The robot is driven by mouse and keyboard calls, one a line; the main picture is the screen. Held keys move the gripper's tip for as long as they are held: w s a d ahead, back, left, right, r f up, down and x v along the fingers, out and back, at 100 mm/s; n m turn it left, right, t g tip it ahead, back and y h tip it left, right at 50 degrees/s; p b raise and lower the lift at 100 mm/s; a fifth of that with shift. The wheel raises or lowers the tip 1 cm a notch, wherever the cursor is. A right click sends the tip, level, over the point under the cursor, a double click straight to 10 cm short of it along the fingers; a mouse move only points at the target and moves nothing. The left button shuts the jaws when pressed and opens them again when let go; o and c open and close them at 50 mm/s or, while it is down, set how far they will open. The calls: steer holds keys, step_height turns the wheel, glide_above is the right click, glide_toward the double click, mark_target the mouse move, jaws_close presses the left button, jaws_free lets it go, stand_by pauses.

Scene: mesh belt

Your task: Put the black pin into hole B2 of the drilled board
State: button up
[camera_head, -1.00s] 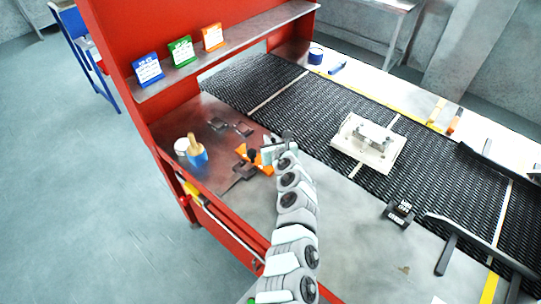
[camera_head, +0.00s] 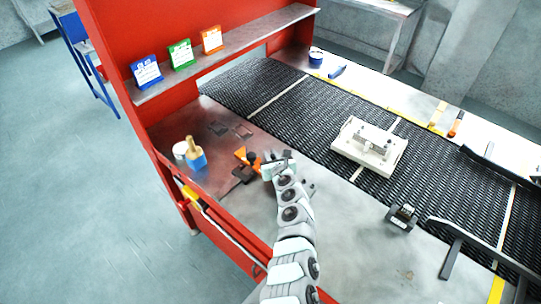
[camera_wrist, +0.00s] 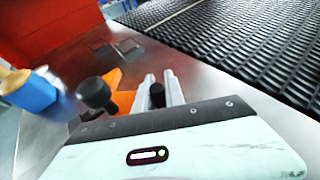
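My gripper (camera_wrist: 160,88) is low over the near metal bench in the wrist view, its two pale fingers close together. A short black rounded piece, seemingly the black pin (camera_wrist: 157,96), shows between them; its lower part is hidden. In the head view my gripper (camera_head: 277,166) is beside an orange and black clamp-like tool, and the pin cannot be made out. A cream board (camera_head: 345,146) with a metal bracket lies on the mesh belt, right of my gripper and apart from it. I cannot make out its holes or labels, or whether it is the drilled board.
The orange tool (camera_head: 241,153) with its black knob (camera_wrist: 96,94) is left of my fingers. A blue pot (camera_head: 197,161) with a wooden handle stands farther left. A small black box (camera_head: 402,217) sits near the belt's front edge. The red shelf (camera_head: 225,45) rises behind.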

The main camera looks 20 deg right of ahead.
steer(key=o, duration=0.4)
steer(key=shift+r, duration=0.1)
